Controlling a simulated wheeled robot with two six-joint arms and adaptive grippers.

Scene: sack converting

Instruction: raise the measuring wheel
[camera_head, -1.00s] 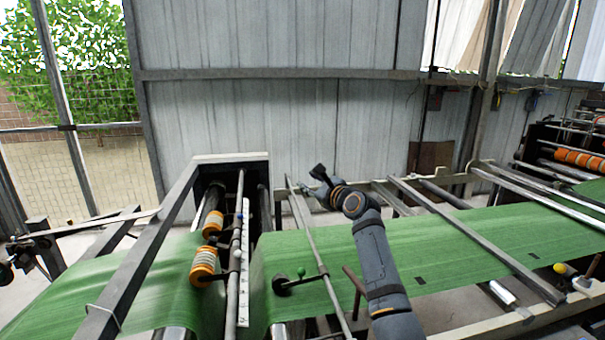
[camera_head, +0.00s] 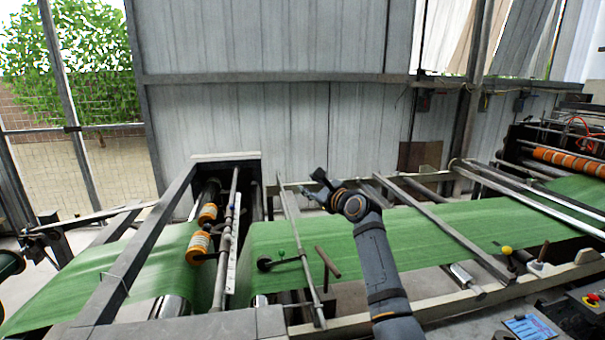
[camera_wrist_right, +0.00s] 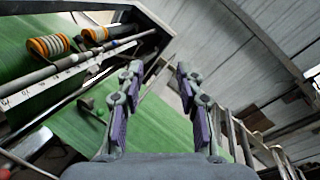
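The measuring wheel (camera_head: 264,264) appears to be the small dark wheel resting on the green web, on a thin arm from a cross rod. A green ball knob (camera_head: 281,253) stands at its arm. In the right wrist view the green knob (camera_wrist_right: 88,104) shows left of the fingers, with the wheel partly visible beside it. My right gripper (camera_head: 317,181) is above the far side of the web, beyond and right of the wheel, not touching it. Its two purple-padded fingers (camera_wrist_right: 158,90) are apart with nothing between them. My left gripper is not in view.
Orange-and-white rollers (camera_head: 199,246) and a dark frame beam (camera_head: 148,243) stand left of the wheel. A brown-handled lever (camera_head: 328,262) stands just right of it. Metal rails (camera_head: 445,230) cross the web (camera_head: 400,228) farther right. A yellow knob (camera_head: 507,250) is at the right.

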